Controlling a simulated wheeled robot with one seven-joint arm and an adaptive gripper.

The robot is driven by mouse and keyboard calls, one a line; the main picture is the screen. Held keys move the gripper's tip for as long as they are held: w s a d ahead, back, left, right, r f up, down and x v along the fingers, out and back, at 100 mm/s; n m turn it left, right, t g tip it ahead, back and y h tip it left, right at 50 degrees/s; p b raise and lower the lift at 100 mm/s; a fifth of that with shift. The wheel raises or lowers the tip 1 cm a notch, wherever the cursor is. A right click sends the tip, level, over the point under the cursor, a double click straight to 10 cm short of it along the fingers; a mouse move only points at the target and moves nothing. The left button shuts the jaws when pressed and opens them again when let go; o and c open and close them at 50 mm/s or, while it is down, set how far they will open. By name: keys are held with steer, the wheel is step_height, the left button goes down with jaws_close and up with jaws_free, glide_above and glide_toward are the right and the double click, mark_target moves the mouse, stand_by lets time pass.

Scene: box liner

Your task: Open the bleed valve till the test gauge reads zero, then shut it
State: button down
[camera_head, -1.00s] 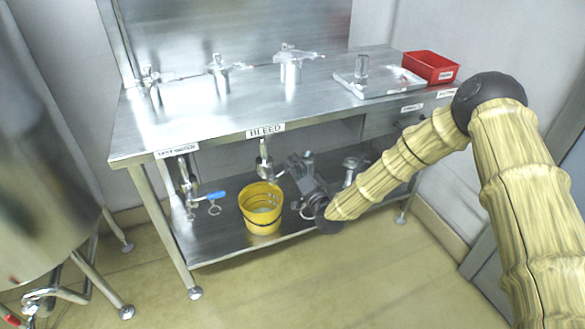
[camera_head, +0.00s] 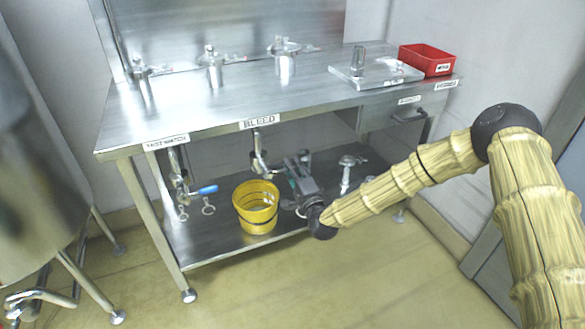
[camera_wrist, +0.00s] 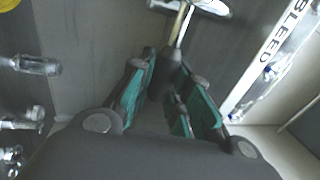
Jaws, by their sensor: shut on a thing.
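The bleed valve (camera_head: 259,158) hangs under the front edge of the steel bench, below the BLEED label (camera_head: 259,122). My gripper (camera_head: 281,172) is beneath the bench, just right of the valve and above the lower shelf. In the wrist view, my gripper (camera_wrist: 172,80) has its teal-padded fingers shut on a dark handle (camera_wrist: 171,68). A thin metal stem (camera_wrist: 180,25) runs from the handle to bright metal valve parts at the top. The fingers partly hide the handle. I cannot make out a test gauge or its reading in either view.
A yellow bucket (camera_head: 256,207) stands on the lower shelf (camera_head: 205,250), left of my gripper. A blue-handled valve (camera_head: 202,190) hangs further left, under another label. A metal fitting (camera_head: 346,172) stands right of my gripper. A red bin (camera_head: 426,60) sits on the bench top.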

steer(key=shift+f, duration=0.1)
steer(key=c, duration=1.3)
jaws_free()
steer(key=v, duration=1.2)
steer(key=shift+s, duration=0.1)
